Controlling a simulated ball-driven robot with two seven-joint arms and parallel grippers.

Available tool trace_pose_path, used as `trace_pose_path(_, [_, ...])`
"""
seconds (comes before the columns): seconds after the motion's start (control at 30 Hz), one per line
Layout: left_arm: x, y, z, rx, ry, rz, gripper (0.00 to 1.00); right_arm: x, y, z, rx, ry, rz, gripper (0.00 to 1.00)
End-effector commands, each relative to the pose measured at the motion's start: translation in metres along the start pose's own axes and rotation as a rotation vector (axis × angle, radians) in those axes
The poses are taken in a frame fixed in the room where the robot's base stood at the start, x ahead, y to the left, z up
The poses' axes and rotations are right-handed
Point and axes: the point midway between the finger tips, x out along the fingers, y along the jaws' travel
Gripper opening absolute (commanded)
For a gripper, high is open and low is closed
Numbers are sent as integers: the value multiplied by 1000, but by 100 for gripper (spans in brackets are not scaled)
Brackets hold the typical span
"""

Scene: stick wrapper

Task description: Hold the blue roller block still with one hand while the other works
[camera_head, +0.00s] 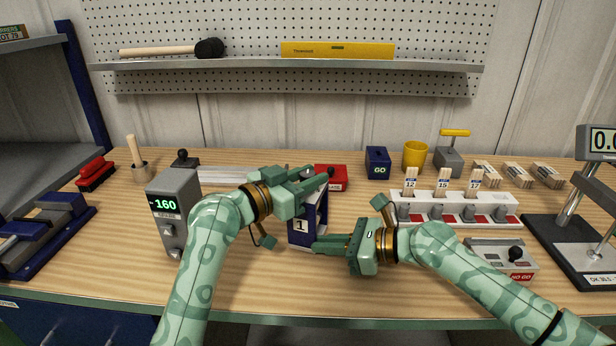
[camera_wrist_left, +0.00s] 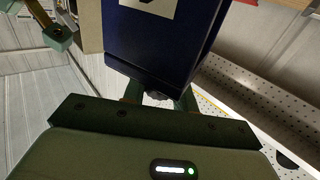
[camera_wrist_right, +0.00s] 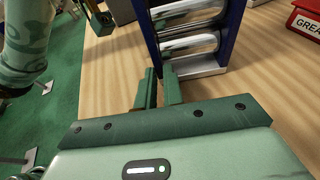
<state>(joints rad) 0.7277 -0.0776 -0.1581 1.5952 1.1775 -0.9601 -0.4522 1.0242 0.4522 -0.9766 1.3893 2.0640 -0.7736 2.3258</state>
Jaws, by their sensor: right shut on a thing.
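The blue roller block (camera_head: 294,232), marked 1, stands upright on the bench. The right wrist view shows its blue side wall (camera_wrist_right: 228,38) and shiny steel rollers (camera_wrist_right: 188,45). My right gripper (camera_head: 316,244) is low at its front, with fingers nearly together on the block's lower edge; the exact contact is hidden. My left gripper (camera_head: 322,179) is over the block's top, with fingers apart. In the left wrist view the block (camera_wrist_left: 165,40) rises beyond those fingers, and a small rounded grey piece shows between them.
A grey box reading 160 (camera_head: 173,215) stands left of the block. Behind are a red box (camera_head: 333,184), a blue GO box (camera_head: 377,161) and a yellow cup (camera_head: 415,156). A white rack with numbered sticks (camera_head: 455,209) is to the right. Bench in front is clear.

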Motion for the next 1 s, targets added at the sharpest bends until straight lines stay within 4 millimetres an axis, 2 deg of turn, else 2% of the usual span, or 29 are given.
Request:
trace_pose_path(0.17, [0, 0, 2, 2, -10, -65, 5, 0, 0, 2, -2, -3, 0, 0])
trace_pose_path(0.6, [0, 0, 1, -2, -9, -364, 6, 0, 0, 2, -2, -3, 0, 0])
trace_pose_path(0.97, [0, 0, 1, 0, -9, -383, 5, 0, 0, 2, -2, -3, 0, 0])
trace_pose_path(1.0, [0, 0, 1, 0, -9, -383, 37, 0, 0, 2, -2, -3, 0, 0])
